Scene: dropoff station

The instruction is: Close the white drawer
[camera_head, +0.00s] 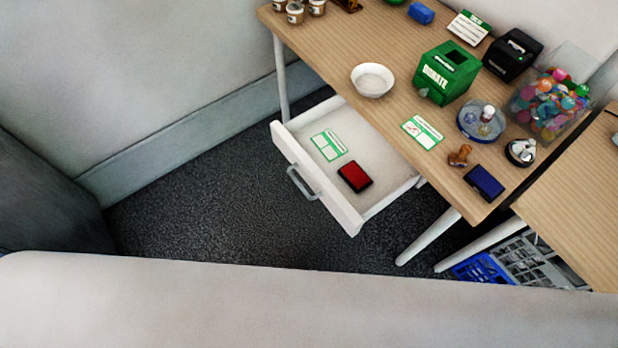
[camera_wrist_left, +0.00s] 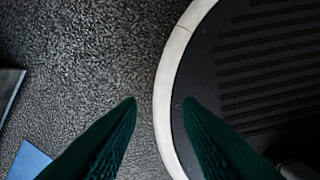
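The white drawer (camera_head: 316,195) is pulled open below the wooden table and shows in the head view. Its front panel carries a grey bar handle (camera_head: 302,183). Inside lie a green and white card (camera_head: 329,145) and a red ink pad (camera_head: 355,177). My left gripper (camera_wrist_left: 160,103) shows in the left wrist view, with its two dark green fingers apart and nothing between them. It is above the dark carpet and my round base, away from the drawer. My right gripper is in neither view.
The wooden table (camera_head: 330,37) holds a white bowl (camera_head: 372,80), a green donation box (camera_head: 446,73) and a clear bin of colourful balls (camera_head: 551,100). Blue and grey crates (camera_head: 483,268) stand underneath at right. The carpet (camera_head: 205,215) left of the drawer is clear.

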